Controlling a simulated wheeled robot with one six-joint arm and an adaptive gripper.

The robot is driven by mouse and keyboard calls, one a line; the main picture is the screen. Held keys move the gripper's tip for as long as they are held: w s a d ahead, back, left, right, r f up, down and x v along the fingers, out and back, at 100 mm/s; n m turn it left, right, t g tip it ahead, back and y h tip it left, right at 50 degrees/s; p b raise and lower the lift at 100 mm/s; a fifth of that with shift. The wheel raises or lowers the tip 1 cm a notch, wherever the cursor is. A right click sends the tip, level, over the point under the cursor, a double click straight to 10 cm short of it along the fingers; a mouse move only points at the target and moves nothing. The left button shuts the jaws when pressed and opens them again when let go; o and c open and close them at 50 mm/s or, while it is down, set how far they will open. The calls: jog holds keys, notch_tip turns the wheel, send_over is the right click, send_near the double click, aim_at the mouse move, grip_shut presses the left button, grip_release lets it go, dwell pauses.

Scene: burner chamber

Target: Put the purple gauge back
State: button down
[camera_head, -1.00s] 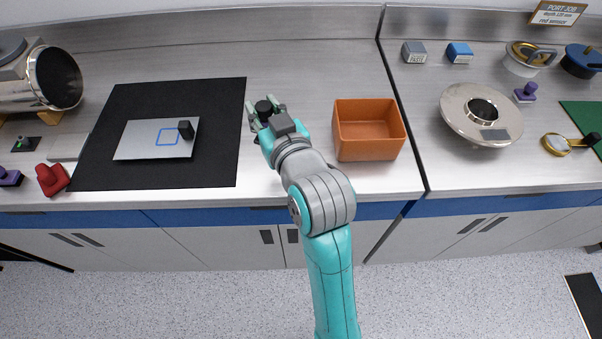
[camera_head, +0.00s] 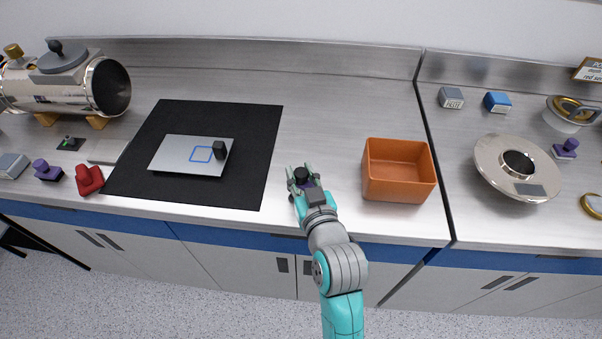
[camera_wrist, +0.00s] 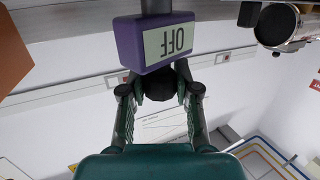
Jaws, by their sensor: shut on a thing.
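The purple gauge (camera_wrist: 155,42) is in my gripper (camera_wrist: 160,92). In the wrist view its display reads "OFF" upside down, and the fingers close on its dark round knob. In the head view my gripper (camera_head: 302,182) is above the counter near its front edge, between the black mat and the orange bin. There the black knob shows between the fingers, and the gauge body is mostly hidden by the gripper. Two other purple-bodied items stand on the counter, one at the far left (camera_head: 46,171) and one at the right (camera_head: 566,148).
The black mat (camera_head: 262,150) carries a grey plate (camera_head: 170,157) with a blue square and a black block. The orange bin (camera_head: 398,186) looks empty. A metal cylinder (camera_head: 60,88) and red item (camera_head: 89,180) are left; a round metal flange (camera_head: 490,165) is right. Counter behind my gripper is clear.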

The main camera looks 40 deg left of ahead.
jog(key=c, duration=0.8)
grip_release()
jog(key=shift+f, duration=0.15)
jog(key=shift+c, duration=0.2)
jog(key=shift+s+d, duration=0.1)
jog(key=shift+d, duration=0.05)
jog(key=v, duration=1.1)
jog(key=shift+s+d+r, duration=0.2)
jog(key=shift+d+r, duration=0.05)
